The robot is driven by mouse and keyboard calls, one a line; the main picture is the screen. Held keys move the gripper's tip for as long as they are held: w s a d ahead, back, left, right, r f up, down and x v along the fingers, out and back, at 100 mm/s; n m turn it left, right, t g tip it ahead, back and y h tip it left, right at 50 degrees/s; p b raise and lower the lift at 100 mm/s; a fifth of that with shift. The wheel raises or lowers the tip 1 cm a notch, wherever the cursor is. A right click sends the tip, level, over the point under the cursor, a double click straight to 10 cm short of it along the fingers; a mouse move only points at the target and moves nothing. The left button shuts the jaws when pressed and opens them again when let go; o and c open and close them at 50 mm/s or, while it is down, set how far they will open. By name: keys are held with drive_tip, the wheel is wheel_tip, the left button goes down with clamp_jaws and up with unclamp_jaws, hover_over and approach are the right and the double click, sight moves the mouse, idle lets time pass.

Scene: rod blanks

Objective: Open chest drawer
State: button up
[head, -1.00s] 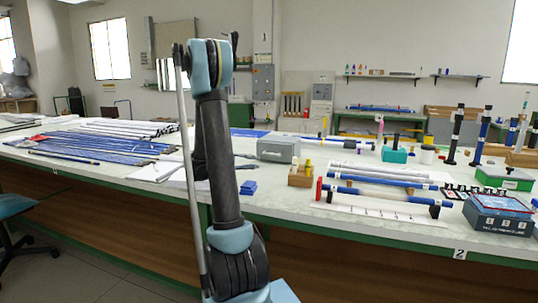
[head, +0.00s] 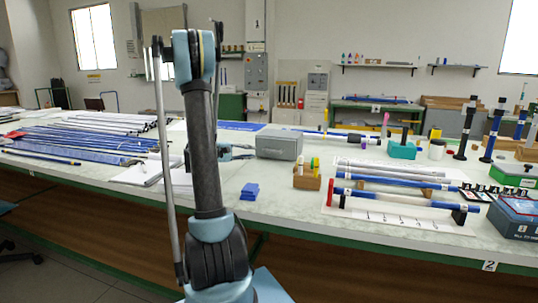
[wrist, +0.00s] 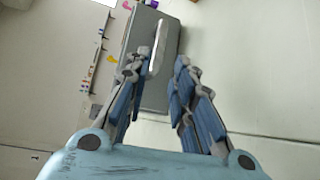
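A small grey chest (head: 279,146) stands on the long workbench, just right of my arm in the head view. In the wrist view the chest (wrist: 150,85) is beyond my fingers, with a pale bar handle (wrist: 157,48) on its face. My gripper (wrist: 162,66) is open, its two blue-grey fingers apart with nothing held between them. The handle lies ahead of the gap, closer to the left finger; whether they touch cannot be told. In the head view my gripper (head: 236,151) is partly hidden behind my arm, left of the chest. The drawer appears shut.
A wooden block with coloured pieces (head: 307,178) and blue pads (head: 250,191) are in front of the chest. Blue rods (head: 80,138) lie on the left of the workbench (head: 280,215). A rod rack (head: 400,200) is to the right.

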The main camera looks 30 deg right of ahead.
sight(268, 151)
drive_tip(key=d, duration=0.4)
drive_tip(key=d+f, duration=0.1)
drive_tip(key=d, duration=0.3)
drive_tip(key=s+d, duration=0.1)
drive_tip(key=d, duration=0.2)
drive_tip(key=shift+d+f, duration=0.3)
drive_tip(key=shift+d, duration=0.1)
drive_tip(key=shift+c, duration=0.5)
clamp_jaws()
